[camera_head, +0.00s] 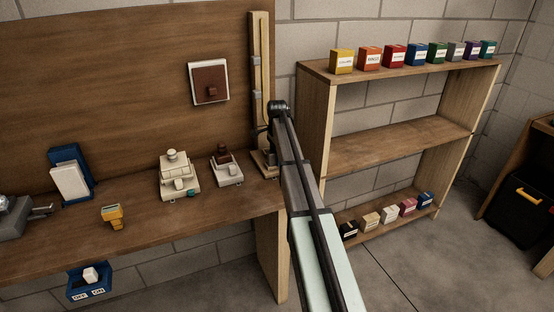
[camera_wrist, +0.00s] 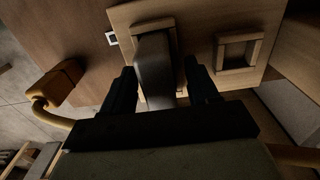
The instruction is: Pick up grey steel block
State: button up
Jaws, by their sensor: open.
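A grey block (camera_wrist: 153,66) stands in a small square wooden frame on a pale wooden board in the wrist view. My gripper (camera_wrist: 158,82) is open, with one dark finger on each side of the block's near end. I cannot tell whether either finger touches it. In the head view my gripper (camera_head: 267,148) is at the foot of an upright wooden post at the right end of the workbench, largely hidden by my arm. The grey block cannot be made out there.
A second, empty wooden frame (camera_wrist: 238,52) is right of the block; a yellow-brown object with a curved tube (camera_wrist: 56,88) is left. The workbench (camera_head: 130,215) holds cream fittings (camera_head: 177,178) and a yellow device (camera_head: 112,216). Shelves (camera_head: 400,148) with labelled boxes stand right.

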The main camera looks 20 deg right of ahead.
jog(key=shift+c, duration=0.4)
grip_shut()
jog(key=shift+r, duration=0.1)
notch_tip(320, 180, up, 9)
jog(key=shift+r, duration=0.45)
jog(key=shift+a, duration=0.1)
